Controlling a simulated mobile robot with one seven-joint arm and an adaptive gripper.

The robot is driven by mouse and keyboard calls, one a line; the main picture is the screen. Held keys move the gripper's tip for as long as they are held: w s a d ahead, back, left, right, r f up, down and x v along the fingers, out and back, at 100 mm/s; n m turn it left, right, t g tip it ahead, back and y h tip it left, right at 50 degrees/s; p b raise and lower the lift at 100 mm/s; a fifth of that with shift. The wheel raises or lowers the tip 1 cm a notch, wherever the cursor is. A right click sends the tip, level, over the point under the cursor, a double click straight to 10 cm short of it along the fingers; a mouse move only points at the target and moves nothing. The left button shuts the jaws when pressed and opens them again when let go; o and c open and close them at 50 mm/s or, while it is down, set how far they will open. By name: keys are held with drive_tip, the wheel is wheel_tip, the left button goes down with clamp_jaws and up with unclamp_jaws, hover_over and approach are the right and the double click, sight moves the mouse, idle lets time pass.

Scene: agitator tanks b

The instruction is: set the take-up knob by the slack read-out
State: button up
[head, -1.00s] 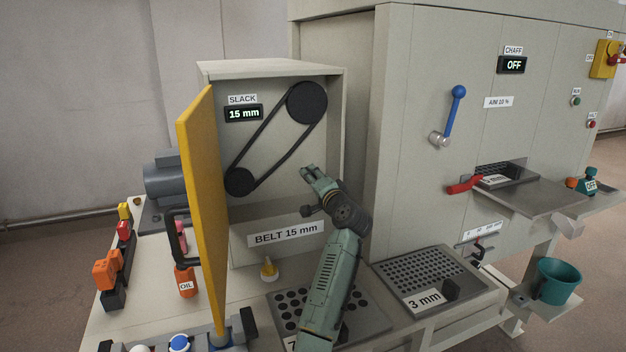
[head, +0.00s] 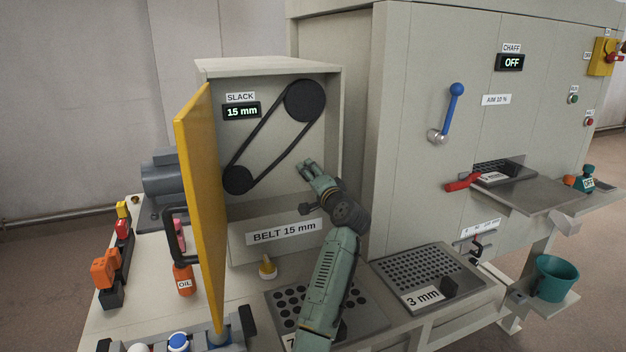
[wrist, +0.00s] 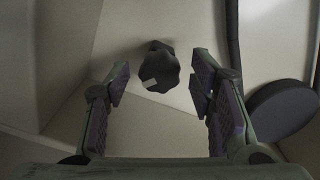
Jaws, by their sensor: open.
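The slack read-out (head: 242,112) shows 15 mm on the back wall of the open belt housing. A label below the belt reads BELT 15 mm (head: 284,232). In the wrist view a dark lobed knob (wrist: 159,68) with a pale mark sits ahead of my gripper (wrist: 158,88), between the two open fingers and apart from them. In the head view my gripper (head: 307,167) is inside the housing, right of the belt (head: 262,145). The knob is hidden behind my gripper and wrist there.
The yellow door (head: 198,215) stands open at the housing's left. The housing's right wall (head: 335,150) is close to my wrist. Sieve plates, one labelled 3 mm (head: 424,297), lie below. An oil bottle (head: 184,280) and an oiler (head: 267,268) stand on the bench.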

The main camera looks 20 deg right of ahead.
drive_tip(key=s, duration=1.2)
drive_tip(key=shift+d, duration=0.25)
